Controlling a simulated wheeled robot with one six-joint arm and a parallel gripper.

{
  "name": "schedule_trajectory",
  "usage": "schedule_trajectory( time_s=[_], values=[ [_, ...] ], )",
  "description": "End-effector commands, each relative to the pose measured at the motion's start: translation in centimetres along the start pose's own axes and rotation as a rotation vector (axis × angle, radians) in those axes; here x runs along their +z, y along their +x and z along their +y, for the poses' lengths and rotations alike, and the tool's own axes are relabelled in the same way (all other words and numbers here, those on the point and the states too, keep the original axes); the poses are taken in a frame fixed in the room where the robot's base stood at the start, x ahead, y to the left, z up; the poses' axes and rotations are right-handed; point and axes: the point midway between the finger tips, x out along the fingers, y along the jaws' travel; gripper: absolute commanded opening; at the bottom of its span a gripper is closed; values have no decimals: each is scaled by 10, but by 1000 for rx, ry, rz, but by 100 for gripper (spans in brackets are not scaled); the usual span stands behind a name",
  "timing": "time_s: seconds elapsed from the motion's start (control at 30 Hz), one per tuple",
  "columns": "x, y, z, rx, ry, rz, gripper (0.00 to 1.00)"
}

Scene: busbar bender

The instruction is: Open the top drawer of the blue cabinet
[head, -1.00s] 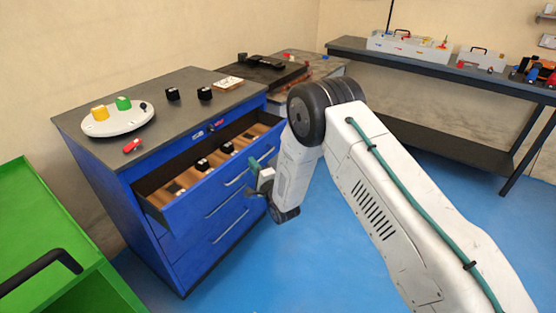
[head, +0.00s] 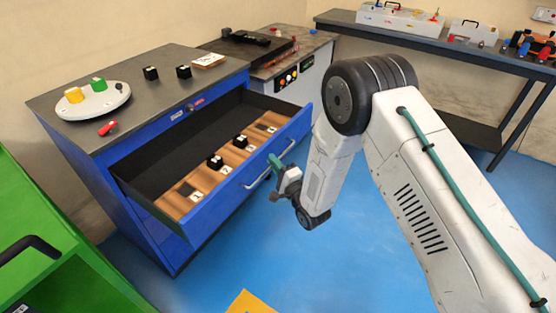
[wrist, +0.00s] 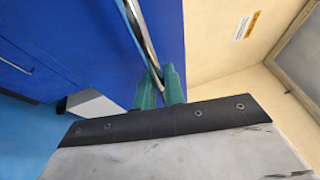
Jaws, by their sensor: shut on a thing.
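The blue cabinet (head: 148,222) stands at the left in the head view. Its top drawer (head: 228,188) is pulled far out and shows a wooden floor with black blocks and small white labels. My gripper (head: 276,164) is at the drawer's front, at the drawer handle (head: 257,180). In the wrist view my gripper's two green fingers (wrist: 160,88) are shut on the silver handle bar (wrist: 140,32), close to the blue drawer front (wrist: 95,40). The lower drawers are mostly hidden under the open one in the head view.
On the cabinet top (head: 150,95) are a white round plate (head: 92,101) with yellow and green pieces, black blocks and a red item (head: 107,128). A green cart (head: 60,270) stands at the left front. A dark workbench (head: 440,58) is at the back right.

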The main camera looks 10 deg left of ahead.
Motion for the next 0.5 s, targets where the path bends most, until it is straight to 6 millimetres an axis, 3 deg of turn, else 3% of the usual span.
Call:
schedule_trajectory(
  time_s=[0.3, 0.33, 0.5],
  values=[
    [3, 0, 1, 3, 1, -6, 0],
    [3, 0, 1, 3, 1, -6, 19],
    [2, 0, 1, 2, 0, -3, 19]
  ],
)
